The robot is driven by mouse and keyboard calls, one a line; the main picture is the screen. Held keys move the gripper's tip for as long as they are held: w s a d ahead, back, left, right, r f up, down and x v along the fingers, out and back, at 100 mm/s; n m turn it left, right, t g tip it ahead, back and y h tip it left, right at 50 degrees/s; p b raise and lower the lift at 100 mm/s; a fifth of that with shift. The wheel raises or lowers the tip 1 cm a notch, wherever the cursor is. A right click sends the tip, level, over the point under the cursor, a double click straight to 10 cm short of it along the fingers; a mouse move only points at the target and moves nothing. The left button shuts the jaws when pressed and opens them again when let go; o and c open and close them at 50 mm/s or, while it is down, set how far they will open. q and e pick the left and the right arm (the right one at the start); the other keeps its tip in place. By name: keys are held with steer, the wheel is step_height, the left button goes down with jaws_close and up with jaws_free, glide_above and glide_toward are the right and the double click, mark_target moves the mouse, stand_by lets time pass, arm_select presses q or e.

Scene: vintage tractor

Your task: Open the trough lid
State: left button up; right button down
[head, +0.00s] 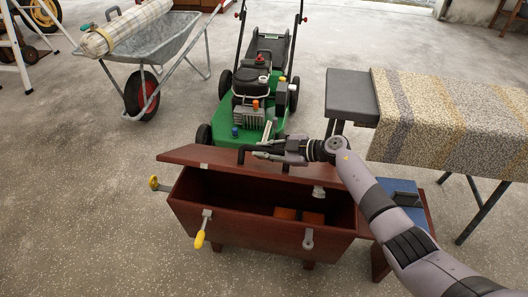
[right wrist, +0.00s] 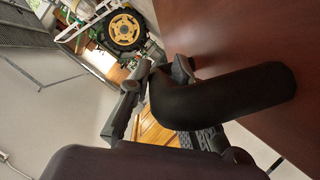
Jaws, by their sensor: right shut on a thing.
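The trough (head: 255,225) is a reddish-brown wooden box in the lower middle of the head view. Its lid (head: 200,155) is raised along the far side, and the inside is exposed. My right gripper (head: 262,152) is shut on the lid's black handle at the lid's upper edge. In the right wrist view, the thick curved black handle (right wrist: 225,95) lies between the fingers, beside the lid's brown face (right wrist: 260,40). A latch with a yellow grip (head: 200,238) hangs on the trough's front. My left gripper is not in view.
Orange-brown blocks (head: 298,215) lie inside the trough. A green lawn mower (head: 250,100) stands close behind the lid. A bench with a patterned cover (head: 450,115) is at right, a wheelbarrow (head: 165,45) at upper left.

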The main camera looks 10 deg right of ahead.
steer(key=shift+w+d+r, duration=0.15)
steer(key=shift+w+r, duration=0.15)
steer(key=shift+r, duration=0.05)
steer(key=c, duration=1.8)
jaws_free()
steer(key=o, duration=0.3)
steer(key=shift+s+f, duration=0.1)
steer(key=shift+f, duration=0.15)
steer(key=v, duration=1.2)
